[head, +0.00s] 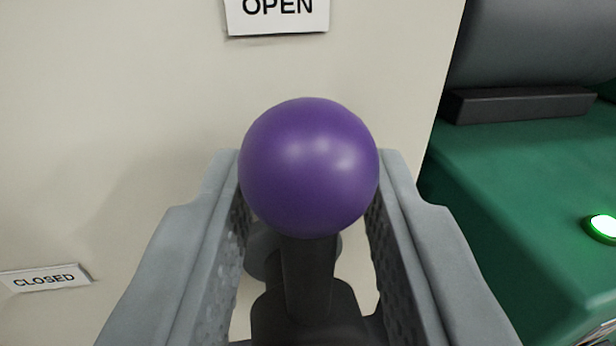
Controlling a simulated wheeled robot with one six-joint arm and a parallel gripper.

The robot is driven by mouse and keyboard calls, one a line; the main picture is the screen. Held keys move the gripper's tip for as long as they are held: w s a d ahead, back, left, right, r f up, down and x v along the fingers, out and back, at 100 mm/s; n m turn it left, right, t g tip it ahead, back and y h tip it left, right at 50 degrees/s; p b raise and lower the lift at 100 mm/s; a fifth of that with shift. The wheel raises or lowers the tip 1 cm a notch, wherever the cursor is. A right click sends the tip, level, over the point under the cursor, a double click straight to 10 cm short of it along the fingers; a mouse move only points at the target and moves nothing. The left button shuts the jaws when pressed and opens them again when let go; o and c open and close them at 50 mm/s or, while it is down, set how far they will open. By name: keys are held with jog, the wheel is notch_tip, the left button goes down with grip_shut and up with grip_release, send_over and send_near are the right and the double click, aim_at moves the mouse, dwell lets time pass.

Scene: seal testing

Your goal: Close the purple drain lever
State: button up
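The purple ball knob (308,165) of the drain lever is in the middle of the head view, between the two fingertips of my gripper (309,180). The fingers stand one on each side of it, close to or touching its sides; I cannot tell whether they press on it. The lever's dark shaft (307,275) runs down from the knob between the fingers. An "OPEN" label (278,14) is on the wall above the knob. A "CLOSED" label (46,278) is at the lower left. The lever's pivot is partly hidden.
A cream wall panel (120,120) lies behind the lever. To the right is a green surface (530,190) with a lit green button (602,228). A dark grey cylinder-like body (540,45) and a black block (520,105) sit at the upper right.

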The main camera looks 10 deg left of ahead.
grip_shut()
jog(key=n, duration=0.1)
jog(key=a+n, duration=0.2)
jog(key=n, duration=0.1)
jog(key=shift+s+f+t, duration=0.15)
jog(key=shift+s+t, duration=0.1)
jog(key=shift+t, duration=0.15)
jog(key=n, duration=0.1)
jog(key=a+n, duration=0.1)
jog(key=n, duration=0.1)
jog(key=f+n+y, duration=0.1)
jog(key=n, duration=0.1)
jog(key=shift+s+a+t, duration=0.3)
jog(key=shift+t, duration=0.1)
jog(key=shift+s+a+f+n+y, duration=0.1)
jog(key=shift+a+f+n+y, duration=0.35)
jog(key=shift+n, duration=1.4)
jog(key=shift+s+a+f+n+y, duration=0.1)
jog(key=shift+f+n+y, duration=0.65)
jog(key=shift+n, duration=1.15)
jog(key=shift+s+a+f+n+y, duration=0.1)
jog(key=shift+a+f+n+y, duration=0.2)
jog(key=shift+f+n, duration=1.05)
jog(key=shift+r+n, duration=0.45)
jog(key=shift+n, duration=0.15)
